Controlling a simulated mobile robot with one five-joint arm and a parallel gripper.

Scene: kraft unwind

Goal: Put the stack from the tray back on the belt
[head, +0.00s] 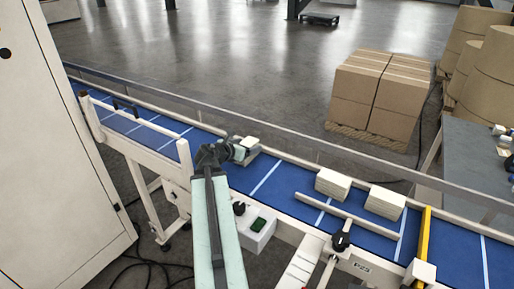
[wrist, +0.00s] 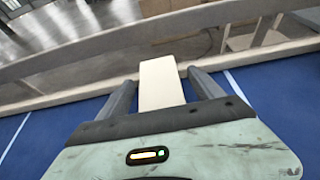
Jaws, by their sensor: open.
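My gripper (head: 243,151) is over the blue belt (head: 268,184), toward its far side. In the wrist view, my gripper (wrist: 161,78) is open, with one finger on each side of a pale cream stack (wrist: 162,86). Narrow gaps seem to separate the fingers from the stack. The same stack (head: 249,141) shows small in the head view, partly hidden by my gripper. I cannot tell whether its underside touches the belt. Two more cream stacks (head: 333,184) (head: 386,202) sit on the belt to the right. I cannot clearly make out the tray.
A metal rail (head: 300,165) runs along the belt's far side. A cream guide bar (head: 330,216) lies along the near side by the two stacks. A yellow bar (head: 423,234) crosses the belt at right. A white cabinet (head: 60,150) stands at left. Cartons (head: 375,100) stand behind.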

